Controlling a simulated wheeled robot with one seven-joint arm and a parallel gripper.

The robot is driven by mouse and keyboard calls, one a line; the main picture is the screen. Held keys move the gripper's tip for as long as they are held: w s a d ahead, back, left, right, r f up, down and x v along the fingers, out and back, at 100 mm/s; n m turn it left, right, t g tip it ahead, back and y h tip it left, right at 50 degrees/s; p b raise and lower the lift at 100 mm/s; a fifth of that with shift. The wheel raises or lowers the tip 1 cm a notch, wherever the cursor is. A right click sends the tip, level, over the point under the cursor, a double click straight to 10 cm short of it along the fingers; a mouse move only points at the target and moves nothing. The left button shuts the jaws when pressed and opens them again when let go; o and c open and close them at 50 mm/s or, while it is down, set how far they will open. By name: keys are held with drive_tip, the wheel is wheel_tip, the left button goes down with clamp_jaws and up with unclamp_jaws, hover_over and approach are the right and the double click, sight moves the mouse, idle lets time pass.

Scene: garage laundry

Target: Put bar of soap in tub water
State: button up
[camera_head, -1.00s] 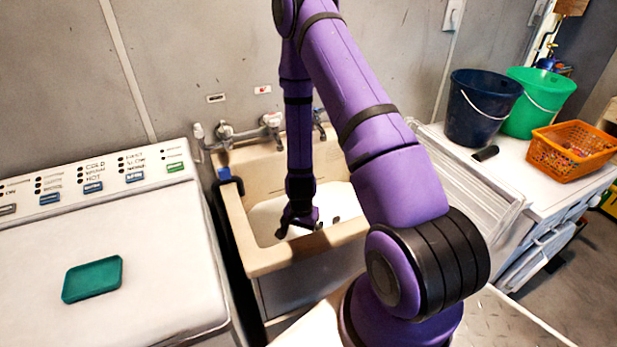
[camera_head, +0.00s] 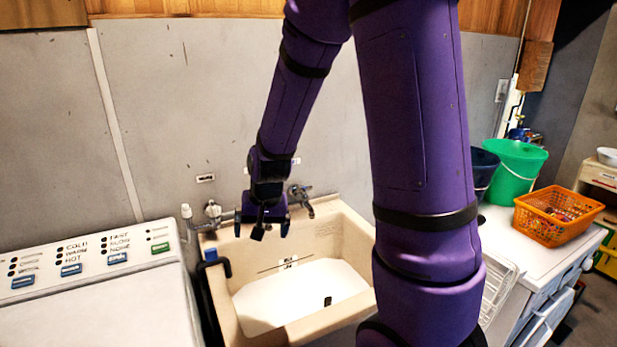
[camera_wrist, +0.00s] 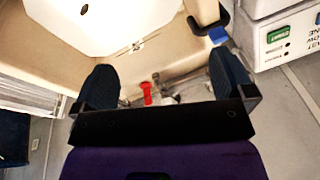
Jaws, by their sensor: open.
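The beige tub (camera_head: 230,310) stands between the two white appliances, with white water (camera_head: 270,298) in its basin. A small dark piece (camera_head: 327,300) shows in the water, and also in the wrist view (camera_wrist: 84,10). I cannot tell whether it is the bar of soap or a drain part. No other bar of soap is visible. My gripper (camera_head: 264,228) is above the tub's back edge, in front of the taps. In the wrist view my gripper (camera_wrist: 163,65) has its fingers wide apart with nothing between them.
Taps (camera_head: 213,210) line the wall behind the tub, close to my gripper. A washer (camera_head: 100,310) is at left. At right, a white appliance top (camera_head: 520,240) holds a dark bucket (camera_head: 482,170), a green bucket (camera_head: 515,165) and an orange basket (camera_head: 550,228).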

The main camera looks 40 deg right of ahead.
drive_tip(key=s+a+r+n+t, duration=0.2)
drive_tip(key=s+a+r+n, duration=0.2)
drive_tip(key=s+r, duration=1.7)
drive_tip(key=shift+a+r+n+t, duration=0.15)
drive_tip(key=shift+r+n+t, duration=0.15)
drive_tip(key=shift+n, duration=0.8)
